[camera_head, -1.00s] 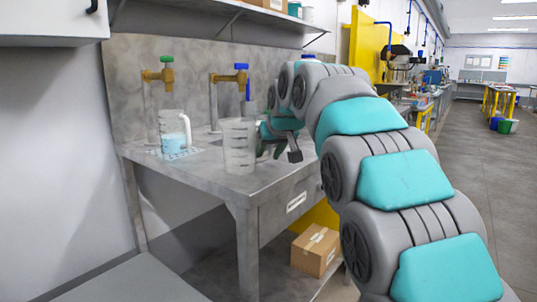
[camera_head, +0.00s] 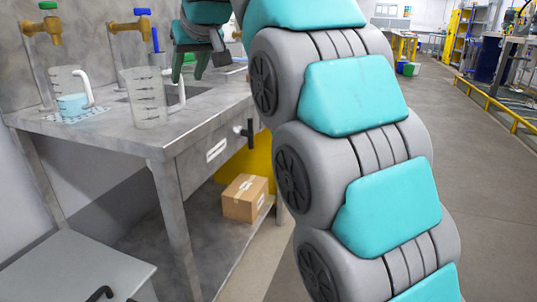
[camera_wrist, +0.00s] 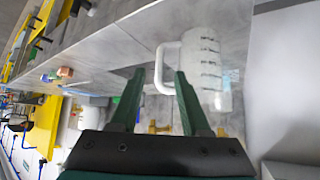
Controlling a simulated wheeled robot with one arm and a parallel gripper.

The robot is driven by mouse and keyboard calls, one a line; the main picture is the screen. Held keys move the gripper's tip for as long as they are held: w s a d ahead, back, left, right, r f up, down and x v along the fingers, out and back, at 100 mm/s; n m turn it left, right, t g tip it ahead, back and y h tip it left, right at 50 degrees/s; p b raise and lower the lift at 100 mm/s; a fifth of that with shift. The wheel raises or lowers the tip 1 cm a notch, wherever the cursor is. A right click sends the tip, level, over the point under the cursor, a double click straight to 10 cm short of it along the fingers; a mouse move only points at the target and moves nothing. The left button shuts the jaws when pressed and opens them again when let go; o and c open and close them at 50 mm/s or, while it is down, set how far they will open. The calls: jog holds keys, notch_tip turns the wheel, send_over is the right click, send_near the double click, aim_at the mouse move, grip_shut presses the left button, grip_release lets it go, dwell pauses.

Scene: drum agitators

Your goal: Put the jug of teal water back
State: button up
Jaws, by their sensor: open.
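A clear graduated jug with teal water (camera_head: 70,97) stands upright at the left of the grey bench, on a blue-and-white patterned mat (camera_head: 88,114) below the green-handled tap. A second clear jug (camera_head: 147,100) with no visible water stands to its right, nearer the bench front, its white handle facing right. My gripper (camera_head: 189,78) is open and empty, just right of this second jug. In the wrist view, the second jug (camera_wrist: 202,62) shows beyond my open fingers (camera_wrist: 160,73), its handle in line with the gap; whether they touch is unclear.
A blue-handled tap (camera_head: 142,24) stands behind the second jug, near the dark sink recess (camera_head: 185,92). A cardboard box (camera_head: 245,198) sits on the lower shelf. A grey surface (camera_head: 75,270) is at lower left. The floor at right is open.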

jog(key=s+d+f+m+g+h, duration=0.2)
jog(key=s+d+f, duration=0.4)
jog(key=d+f, duration=0.3)
jog(key=s+d+f+m+g+h, duration=0.2)
jog(key=s+d+f, duration=0.3)
jog(key=d+f, duration=0.45)
jog(key=s+d+f+m+g, duration=0.1)
jog(key=s+d+f, duration=0.4)
jog(key=s+f, duration=0.5)
jog(key=s+d+f+m+g, duration=0.1)
jog(key=s+d+f+g, duration=0.3)
jog(key=s+f, duration=0.7)
jog(key=s+d, duration=0.1)
jog(key=s, duration=0.6)
jog(key=shift+d+f+h, duration=0.15)
jog(key=shift+d+h, duration=0.1)
jog(key=shift+h, duration=0.15)
jog(key=shift+a, duration=0.1)
